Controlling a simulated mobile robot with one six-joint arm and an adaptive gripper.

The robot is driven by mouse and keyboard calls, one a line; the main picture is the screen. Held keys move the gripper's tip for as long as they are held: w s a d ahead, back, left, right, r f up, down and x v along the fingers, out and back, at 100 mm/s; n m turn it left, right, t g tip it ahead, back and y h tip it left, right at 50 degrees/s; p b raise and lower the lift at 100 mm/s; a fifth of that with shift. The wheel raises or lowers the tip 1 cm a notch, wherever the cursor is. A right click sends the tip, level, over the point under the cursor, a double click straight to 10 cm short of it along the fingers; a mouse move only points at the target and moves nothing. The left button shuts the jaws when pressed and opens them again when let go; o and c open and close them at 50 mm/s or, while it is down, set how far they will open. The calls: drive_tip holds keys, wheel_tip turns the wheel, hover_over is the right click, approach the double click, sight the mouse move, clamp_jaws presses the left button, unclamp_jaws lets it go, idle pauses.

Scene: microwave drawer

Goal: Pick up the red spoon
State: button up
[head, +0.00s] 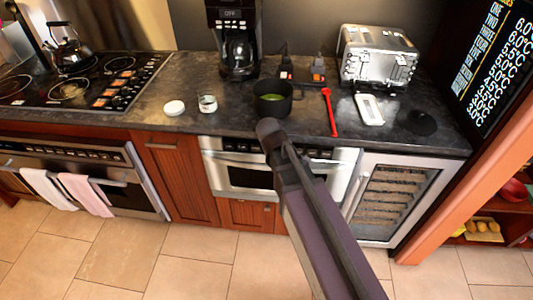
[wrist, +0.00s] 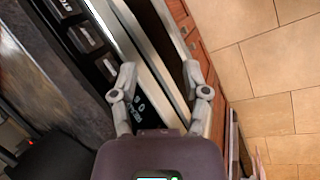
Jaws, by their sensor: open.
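The red spoon (head: 329,110) lies on the dark countertop, right of the black pot and left of the white spoon rest, its handle pointing toward the counter's front edge. It is not seen in the wrist view. My gripper (wrist: 160,72) shows in the wrist view with its two fingers apart and nothing between them. It is over the front of the built-in appliances, beside the counter edge and apart from the spoon. In the head view my arm crosses in front of the microwave drawer (head: 223,167), and the fingers cannot be made out.
The black pot (head: 273,104) holds something green. The white spoon rest (head: 369,109) and the toaster (head: 377,58) stand right of the spoon. A coffee maker (head: 238,38), a small jar (head: 208,103) and the stove (head: 75,80) are left. Tiled floor (head: 190,260) lies in front.

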drive_tip(key=s+d+f+m+g+y, duration=0.1)
drive_tip(key=s+d+m+y, duration=0.1)
drive_tip(key=d+m, duration=0.3)
drive_tip(key=s+d+m+g+y, duration=0.1)
drive_tip(key=s+d+m+y, duration=0.1)
drive_tip(key=s+d+m, duration=0.3)
drive_tip(key=shift+s+d+f+m, duration=0.3)
drive_tip(key=shift+d+f+m, duration=0.1)
drive_tip(key=shift+d, duration=0.55)
